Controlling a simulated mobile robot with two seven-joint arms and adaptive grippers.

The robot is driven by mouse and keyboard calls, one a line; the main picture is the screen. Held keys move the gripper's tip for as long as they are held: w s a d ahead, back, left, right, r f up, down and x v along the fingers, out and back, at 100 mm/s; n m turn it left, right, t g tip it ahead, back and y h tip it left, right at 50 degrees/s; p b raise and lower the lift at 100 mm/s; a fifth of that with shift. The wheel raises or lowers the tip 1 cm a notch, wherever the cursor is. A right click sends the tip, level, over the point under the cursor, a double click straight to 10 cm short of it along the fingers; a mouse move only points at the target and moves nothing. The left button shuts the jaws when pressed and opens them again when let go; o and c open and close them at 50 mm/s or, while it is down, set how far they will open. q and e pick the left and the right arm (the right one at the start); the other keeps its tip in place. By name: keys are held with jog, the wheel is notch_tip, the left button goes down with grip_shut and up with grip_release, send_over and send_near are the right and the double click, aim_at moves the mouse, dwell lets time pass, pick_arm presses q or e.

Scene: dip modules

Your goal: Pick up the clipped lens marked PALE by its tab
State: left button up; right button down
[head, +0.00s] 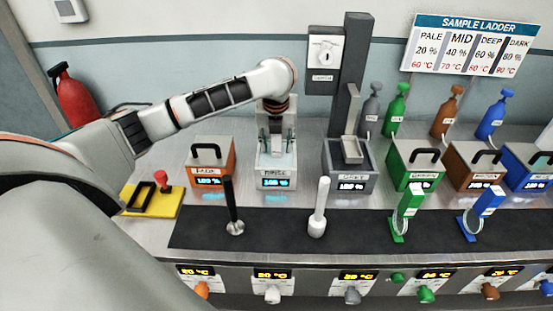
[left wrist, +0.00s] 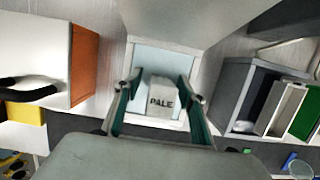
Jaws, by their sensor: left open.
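The white tab marked PALE (left wrist: 160,97) shows in the left wrist view, inside the open top of the white module (left wrist: 150,60). The lens below the tab cannot be made out. My left gripper (left wrist: 158,105) is open, with one finger on each side of the tab; I cannot tell whether either finger touches it. In the head view my left gripper (head: 276,132) points down into the white module (head: 262,172), and the tab is hard to make out there. My right gripper is not in view.
An orange module (head: 222,172) stands left of the white one, a grey module (head: 362,178) with a tall post right of it. Green (head: 400,168) and brown modules stand farther right. Green (head: 408,212) and blue (head: 485,208) clipped lenses and two upright tools stand on the dark mat (head: 270,228).

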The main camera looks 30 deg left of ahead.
pick_arm(q)
jog(key=shift+x, duration=1)
jog(key=shift+w, duration=0.1)
grip_shut()
